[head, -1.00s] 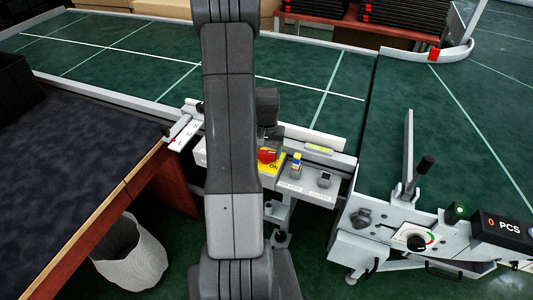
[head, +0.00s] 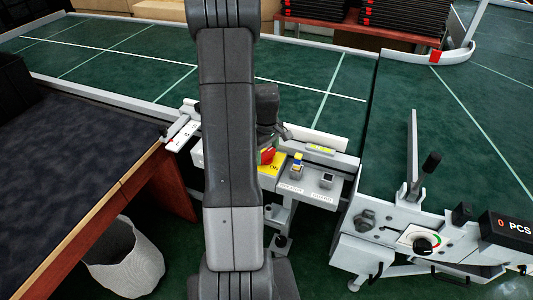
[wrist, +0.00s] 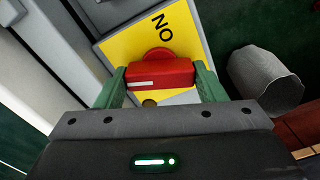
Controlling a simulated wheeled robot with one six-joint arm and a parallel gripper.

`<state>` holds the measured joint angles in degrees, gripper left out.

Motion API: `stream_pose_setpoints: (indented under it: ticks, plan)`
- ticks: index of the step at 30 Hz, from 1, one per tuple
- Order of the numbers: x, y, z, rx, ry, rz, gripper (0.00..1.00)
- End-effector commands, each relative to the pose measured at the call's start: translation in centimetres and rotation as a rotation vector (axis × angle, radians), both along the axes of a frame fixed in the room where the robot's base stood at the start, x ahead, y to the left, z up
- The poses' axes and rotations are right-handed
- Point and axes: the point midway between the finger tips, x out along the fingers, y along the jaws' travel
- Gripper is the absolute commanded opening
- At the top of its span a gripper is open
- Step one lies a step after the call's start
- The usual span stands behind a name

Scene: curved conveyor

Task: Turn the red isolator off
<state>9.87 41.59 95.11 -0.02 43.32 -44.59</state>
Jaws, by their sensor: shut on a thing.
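The red isolator handle (wrist: 160,74) sits on a yellow plate (wrist: 187,38) marked "ON", whose lettering appears upside down in the wrist view. A white line runs along the handle's face. My gripper (wrist: 160,80) is shut on the handle, with one green finger at each end of it. In the head view, the red isolator (head: 267,156) shows just right of my arm, on its yellow plate (head: 271,169). My arm hides part of the plate and most of the gripper there.
Right of the isolator are a yellow-based switch with a blue top (head: 297,164) and a small dark button (head: 327,180). A pale bin (head: 125,258) is beside the dark table (head: 75,170).

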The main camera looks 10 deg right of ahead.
Motion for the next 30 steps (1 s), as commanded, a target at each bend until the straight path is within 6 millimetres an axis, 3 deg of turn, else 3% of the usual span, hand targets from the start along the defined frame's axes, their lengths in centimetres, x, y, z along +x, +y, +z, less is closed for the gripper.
stream_pose_setpoints:
  ticks: [15,30]
  plan:
    - [0.06,0.0,0.04,0.001,-0.002,0.329,0.41]
    - [0.07,-0.01,0.09,-0.001,-0.002,0.389,0.41]
